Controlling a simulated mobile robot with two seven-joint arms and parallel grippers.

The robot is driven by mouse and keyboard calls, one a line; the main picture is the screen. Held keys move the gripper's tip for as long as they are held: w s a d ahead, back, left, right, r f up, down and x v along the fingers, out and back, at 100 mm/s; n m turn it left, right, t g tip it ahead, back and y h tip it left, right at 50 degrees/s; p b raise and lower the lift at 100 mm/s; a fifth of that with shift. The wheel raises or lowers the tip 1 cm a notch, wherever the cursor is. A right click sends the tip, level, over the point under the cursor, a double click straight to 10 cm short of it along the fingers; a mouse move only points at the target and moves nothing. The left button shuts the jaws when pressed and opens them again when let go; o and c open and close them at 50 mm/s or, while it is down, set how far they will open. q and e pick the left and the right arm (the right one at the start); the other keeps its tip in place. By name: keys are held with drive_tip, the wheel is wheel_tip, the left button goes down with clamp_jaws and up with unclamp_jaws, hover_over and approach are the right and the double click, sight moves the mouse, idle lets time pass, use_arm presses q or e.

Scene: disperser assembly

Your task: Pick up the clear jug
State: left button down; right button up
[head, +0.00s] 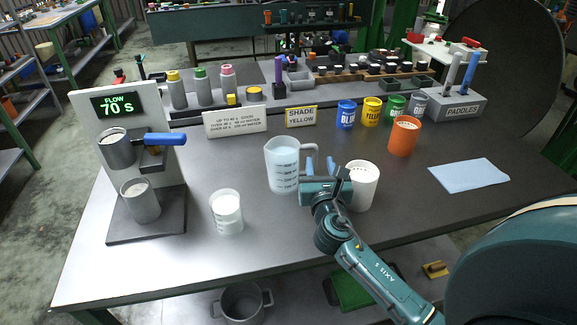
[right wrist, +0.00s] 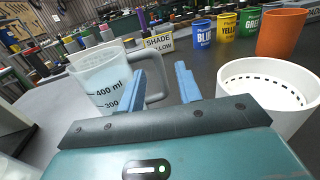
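The clear jug (head: 283,170), with dark volume marks and a grey handle on its right, stands upright on the table. It also shows in the right wrist view (right wrist: 97,82), with its handle (right wrist: 158,72) toward the middle. My right gripper (head: 320,164) is just right of the jug, at handle height. In the right wrist view its blue fingers (right wrist: 160,84) are spread with nothing clamped. The handle appears in the gap between them, but I cannot tell whether it is inside the fingers or just beyond. My left gripper is not in view.
A white perforated cup (head: 364,188) stands close to the right of my right gripper. A white-filled beaker (head: 227,212) is at the jug's front left. An orange cup (head: 404,137) and paint tins (head: 346,115) stand behind. The front right tabletop is mostly clear.

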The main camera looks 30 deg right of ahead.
sight(316, 154)
drive_tip(key=x, duration=0.4)
drive_tip(key=f+x, duration=0.1)
drive_tip(key=x, duration=0.1)
drive_tip(key=shift+w, duration=0.4)
clamp_jaws()
drive_tip(key=shift+r, duration=0.15)
